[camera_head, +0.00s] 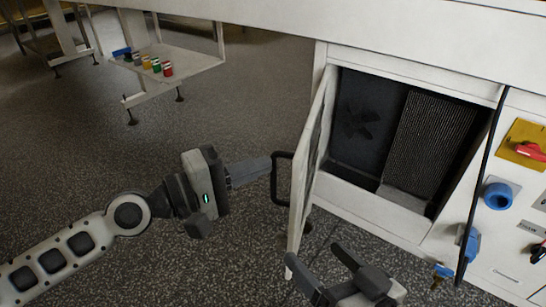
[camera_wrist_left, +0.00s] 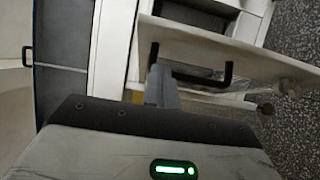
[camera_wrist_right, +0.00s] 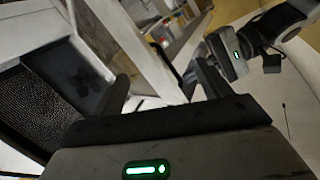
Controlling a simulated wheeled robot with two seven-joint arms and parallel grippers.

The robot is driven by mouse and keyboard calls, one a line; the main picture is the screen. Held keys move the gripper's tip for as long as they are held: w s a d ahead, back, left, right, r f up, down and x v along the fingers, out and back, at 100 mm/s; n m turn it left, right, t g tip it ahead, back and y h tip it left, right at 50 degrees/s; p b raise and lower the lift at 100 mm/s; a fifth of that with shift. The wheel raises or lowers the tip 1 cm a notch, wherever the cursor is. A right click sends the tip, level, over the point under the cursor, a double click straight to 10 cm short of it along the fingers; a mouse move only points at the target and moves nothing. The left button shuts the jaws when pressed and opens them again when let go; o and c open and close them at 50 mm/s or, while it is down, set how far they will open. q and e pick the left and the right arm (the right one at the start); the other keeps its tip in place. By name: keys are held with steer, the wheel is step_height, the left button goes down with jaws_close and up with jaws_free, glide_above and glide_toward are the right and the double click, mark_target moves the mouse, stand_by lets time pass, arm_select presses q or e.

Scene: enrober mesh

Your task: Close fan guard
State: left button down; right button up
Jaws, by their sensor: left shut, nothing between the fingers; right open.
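The fan guard (camera_head: 305,170) is a white hinged panel standing open at the left side of a recess in the white machine. Its black bar handle (camera_head: 275,182) is on the outer face; the handle also shows in the left wrist view (camera_wrist_left: 205,78). My left gripper (camera_head: 268,165) is shut and empty, its tips at the handle; whether they touch it I cannot tell. The recess holds a dark fan (camera_head: 362,120) and a ribbed filter (camera_head: 432,145). My right gripper (camera_head: 320,264) is open and empty, low in front of the recess, just right of the guard's lower edge.
Right of the recess, the machine front has a red switch on a yellow plate (camera_head: 526,147), a blue socket (camera_head: 498,196) and a dark vertical bar or cable (camera_head: 483,190). A low shelf with coloured items (camera_head: 155,66) stands far left. The speckled floor (camera_head: 90,165) is clear.

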mark_target(273, 173)
arm_select(q)
steer(key=shift+s+d+p, duration=0.3)
steer(key=shift+d+p, duration=0.15)
steer(key=shift+d, duration=0.35)
steer(key=shift+s+d+p, duration=0.25)
steer(key=shift+d+p, duration=0.2)
steer(key=shift+d, duration=0.3)
arm_select(e)
steer(key=shift+s+d+f+n+g+h, duration=0.15)
steer(key=shift+d+f+n+g+h, duration=0.25)
steer(key=shift+d+n+h, duration=0.15)
steer(key=shift+a, duration=0.1)
steer(key=shift+r, duration=0.1)
